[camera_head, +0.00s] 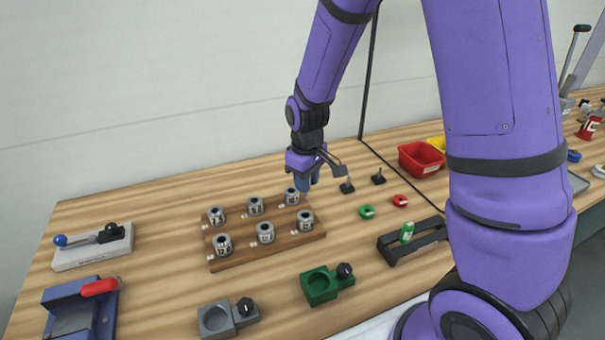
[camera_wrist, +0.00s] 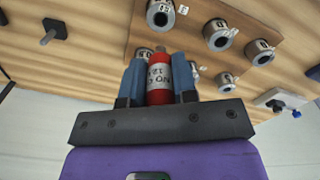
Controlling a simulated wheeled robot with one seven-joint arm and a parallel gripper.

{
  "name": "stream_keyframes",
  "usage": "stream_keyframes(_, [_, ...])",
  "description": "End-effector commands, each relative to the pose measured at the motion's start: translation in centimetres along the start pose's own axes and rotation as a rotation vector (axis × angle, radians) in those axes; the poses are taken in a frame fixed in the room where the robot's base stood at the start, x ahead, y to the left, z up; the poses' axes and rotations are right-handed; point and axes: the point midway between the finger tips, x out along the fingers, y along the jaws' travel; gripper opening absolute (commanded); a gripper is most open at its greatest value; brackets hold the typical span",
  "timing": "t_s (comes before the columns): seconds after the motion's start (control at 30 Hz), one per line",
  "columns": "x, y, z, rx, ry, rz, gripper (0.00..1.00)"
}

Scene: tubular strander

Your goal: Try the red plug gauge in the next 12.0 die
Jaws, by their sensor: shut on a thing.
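My gripper (camera_head: 308,184) is shut on the red plug gauge (camera_wrist: 159,78), which stands between its two blue fingers in the wrist view. In the head view the gauge is hidden by the fingers. My gripper is just right of the back-right die (camera_head: 291,197). That die is partly hidden behind the gauge and a finger in the wrist view (camera_wrist: 143,53); I cannot tell whether they touch. Several grey ring dies, including the front-left die (camera_head: 223,245) and front-right die (camera_head: 306,220), stand on a wooden board (camera_head: 243,260). Most size marks are too small to read.
A black rack (camera_head: 425,240) holds a green plug gauge (camera_head: 407,232). Green (camera_head: 367,212) and red (camera_head: 400,201) rings lie behind it. Green (camera_head: 319,286) and grey (camera_head: 215,320) fixtures stand in front of the board. A red bin (camera_head: 420,158) is at the back right.

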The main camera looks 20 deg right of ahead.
Motion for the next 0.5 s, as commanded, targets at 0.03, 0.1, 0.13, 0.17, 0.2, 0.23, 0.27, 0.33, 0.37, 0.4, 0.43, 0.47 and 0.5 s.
stream_keyframes(0.03, [0.0,0.0,0.0,0.0,0.0,0.0,0.01])
stream_keyframes(0.1, [0.0,0.0,0.0,0.0,0.0,0.0,0.01])
stream_keyframes(0.13, [0.0,0.0,0.0,0.0,0.0,0.0,0.01])
stream_keyframes(0.17, [0.0,0.0,0.0,0.0,0.0,0.0,0.01])
stream_keyframes(0.2, [0.0,0.0,0.0,0.0,0.0,0.0,0.01])
stream_keyframes(0.23, [0.0,0.0,0.0,0.0,0.0,0.0,0.01])
stream_keyframes(0.27, [0.0,0.0,0.0,0.0,0.0,0.0,0.01])
stream_keyframes(0.33, [0.1,0.0,0.1,0.0,0.0,0.0,0.01])
stream_keyframes(0.37, [0.3,0.0,0.0,0.0,-0.001,0.0,0.01])
stream_keyframes(0.4, [0.5,0.0,0.0,0.0,-0.001,0.0,0.01])
stream_keyframes(0.43, [0.6,0.0,0.0,0.0,-0.001,0.0,0.01])
stream_keyframes(0.47, [0.8,0.0,0.0,0.0,-0.001,0.0,0.01])
stream_keyframes(0.5, [1.1,0.0,0.1,0.0,-0.002,0.0,0.01])
